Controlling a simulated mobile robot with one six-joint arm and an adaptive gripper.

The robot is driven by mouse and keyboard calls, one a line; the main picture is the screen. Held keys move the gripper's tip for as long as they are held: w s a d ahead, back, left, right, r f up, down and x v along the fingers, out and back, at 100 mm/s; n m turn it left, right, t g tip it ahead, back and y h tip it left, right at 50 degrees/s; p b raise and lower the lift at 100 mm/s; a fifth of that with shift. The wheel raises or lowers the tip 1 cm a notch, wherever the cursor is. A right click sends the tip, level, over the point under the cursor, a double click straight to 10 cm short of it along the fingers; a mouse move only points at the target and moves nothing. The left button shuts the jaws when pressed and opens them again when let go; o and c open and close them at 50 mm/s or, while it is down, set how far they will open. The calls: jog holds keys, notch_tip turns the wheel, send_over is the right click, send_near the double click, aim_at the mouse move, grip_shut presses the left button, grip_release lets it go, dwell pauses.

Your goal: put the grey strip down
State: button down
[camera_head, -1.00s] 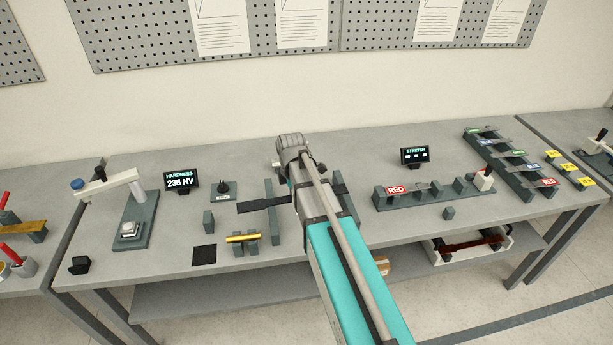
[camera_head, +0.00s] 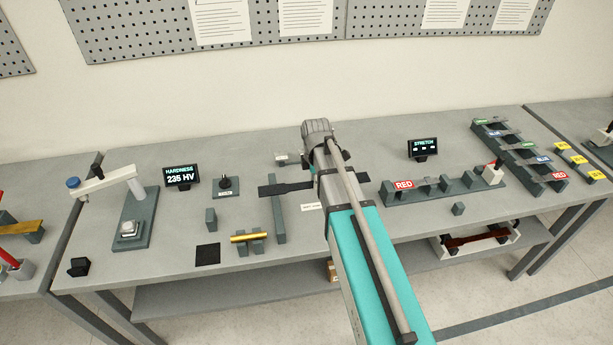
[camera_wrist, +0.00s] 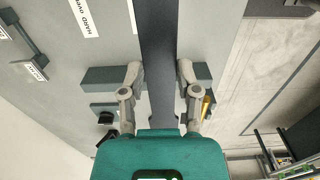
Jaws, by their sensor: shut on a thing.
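The dark grey strip (camera_head: 285,188) sticks out to the left of my arm in the camera_head view, over a long grey bar (camera_head: 278,218) on the bench. In the wrist view the strip (camera_wrist: 159,40) runs lengthwise between the two fingers of my gripper (camera_wrist: 158,76), which is shut on it. The grey bar (camera_wrist: 101,78) passes crosswise below the strip. I cannot tell whether the strip touches the bar.
A small brass piece on a stand (camera_head: 247,237) and a grey block (camera_head: 211,219) lie left of the bar. The hardness tester (camera_head: 138,220) and its display (camera_head: 182,176) are farther left. The stretch fixture (camera_head: 440,188) and a rack of strips (camera_head: 520,155) are on the right.

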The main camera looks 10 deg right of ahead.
jog(key=shift+w+a+r+p, duration=0.25)
jog(key=shift+a+r+p, duration=0.75)
jog(key=shift+r+p, duration=0.1)
jog(key=shift+w+a+r+p, duration=0.2)
jog(key=shift+a+r+p, duration=0.8)
jog(key=shift+r, duration=0.05)
jog(key=shift+w+f, duration=0.1)
jog(key=w+d+f+b, duration=0.4)
jog(key=w+f+b, duration=0.5)
jog(key=w, duration=0.3)
jog(key=shift+d, duration=0.4)
jog(key=shift+w+d+f+b, duration=0.1)
jog(key=shift+w+f+b, duration=0.1)
jog(key=shift+f+b, duration=0.85)
jog(key=shift+w+d+f+b, duration=0.1)
jog(key=shift+w+f+b, duration=0.1)
jog(key=shift+f+b, duration=0.8)
